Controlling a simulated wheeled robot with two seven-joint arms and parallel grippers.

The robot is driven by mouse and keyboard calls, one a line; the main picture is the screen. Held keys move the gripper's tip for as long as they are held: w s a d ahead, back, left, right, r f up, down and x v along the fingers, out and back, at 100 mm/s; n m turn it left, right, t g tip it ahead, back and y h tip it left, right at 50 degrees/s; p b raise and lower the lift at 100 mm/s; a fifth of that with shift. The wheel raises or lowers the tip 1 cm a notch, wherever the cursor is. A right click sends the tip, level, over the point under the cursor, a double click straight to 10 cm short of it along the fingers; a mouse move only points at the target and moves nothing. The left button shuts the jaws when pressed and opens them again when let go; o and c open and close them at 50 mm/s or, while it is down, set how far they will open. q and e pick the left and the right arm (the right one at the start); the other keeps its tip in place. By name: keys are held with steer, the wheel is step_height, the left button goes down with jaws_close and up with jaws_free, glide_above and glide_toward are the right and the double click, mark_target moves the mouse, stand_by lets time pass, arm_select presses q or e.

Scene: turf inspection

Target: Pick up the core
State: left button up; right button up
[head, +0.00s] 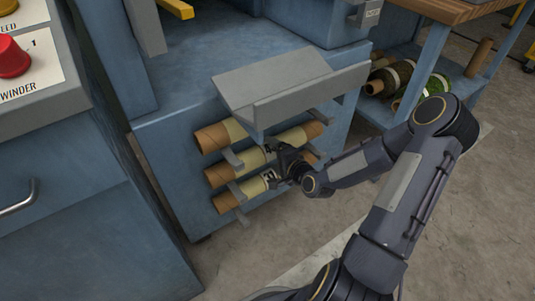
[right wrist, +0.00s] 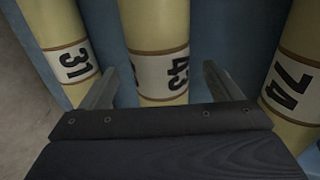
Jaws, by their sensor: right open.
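Three cores with yellow bodies, brown ends and white number bands lie in a rack on the blue machine's side. In the right wrist view they read 31 (right wrist: 72,62), 43 (right wrist: 160,70) and 74 (right wrist: 296,85). In the head view, the top core (head: 214,137) is partly hidden by a grey tray; the middle (head: 222,173) and bottom (head: 228,202) cores show more. My right gripper (head: 283,163) is open at the rack, its fingers (right wrist: 162,85) on either side of core 43. Contact cannot be told. My left gripper is not in view.
The grey tray (head: 310,93) juts out just above the cores. Grey brackets (head: 236,190) hold them. A shelf at right holds green and brown rolls (head: 392,78). A cabinet with a red button (head: 12,58) stands at left. The floor in front is clear.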

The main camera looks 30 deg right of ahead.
steer(key=shift+x, duration=1.15)
steer(key=shift+r, duration=0.1)
steer(key=c, duration=1.4)
